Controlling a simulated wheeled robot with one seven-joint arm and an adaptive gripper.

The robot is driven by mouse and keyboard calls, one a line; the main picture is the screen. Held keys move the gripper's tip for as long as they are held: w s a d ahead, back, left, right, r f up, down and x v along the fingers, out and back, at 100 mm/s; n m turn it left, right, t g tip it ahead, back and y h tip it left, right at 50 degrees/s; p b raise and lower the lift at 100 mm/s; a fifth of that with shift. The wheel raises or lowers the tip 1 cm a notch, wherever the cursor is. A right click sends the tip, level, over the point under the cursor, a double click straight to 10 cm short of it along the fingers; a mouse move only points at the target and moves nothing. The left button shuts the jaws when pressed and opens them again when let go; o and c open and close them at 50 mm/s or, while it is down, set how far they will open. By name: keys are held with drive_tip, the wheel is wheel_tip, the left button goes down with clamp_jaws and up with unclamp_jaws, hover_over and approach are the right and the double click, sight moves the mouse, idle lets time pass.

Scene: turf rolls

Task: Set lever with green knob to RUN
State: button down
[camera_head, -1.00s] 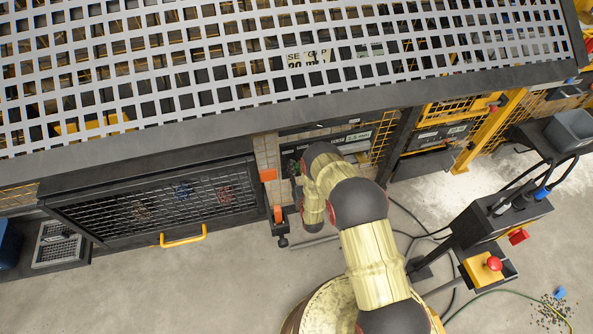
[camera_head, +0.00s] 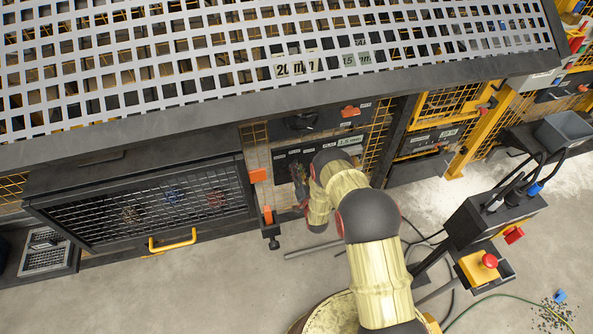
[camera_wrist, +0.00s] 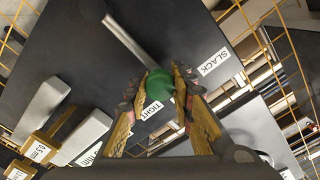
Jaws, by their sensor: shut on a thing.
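The green knob (camera_wrist: 159,86) sits at the end of a grey metal lever rod (camera_wrist: 130,38) on a dark panel (camera_wrist: 85,50). In the wrist view my gripper (camera_wrist: 160,92) has its two padded fingers closed on the knob from both sides. Labels on this panel read TIGHT (camera_wrist: 159,108) beside the knob and SLACK (camera_wrist: 213,62) to the right. I see no RUN label near it. In the head view my gripper (camera_head: 300,182) is at the lower dark panel, largely small and dark, with the knob not clear there.
In the head view, a mesh-covered bin with a yellow handle (camera_head: 173,241) is left, an orange latch (camera_head: 268,215) beside my gripper, and a red stop button (camera_head: 490,261) right.

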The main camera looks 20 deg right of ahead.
drive_tip(key=c, duration=1.6)
unclamp_jaws()
drive_tip(key=shift+o, duration=0.5)
drive_tip(key=s, duration=1.2)
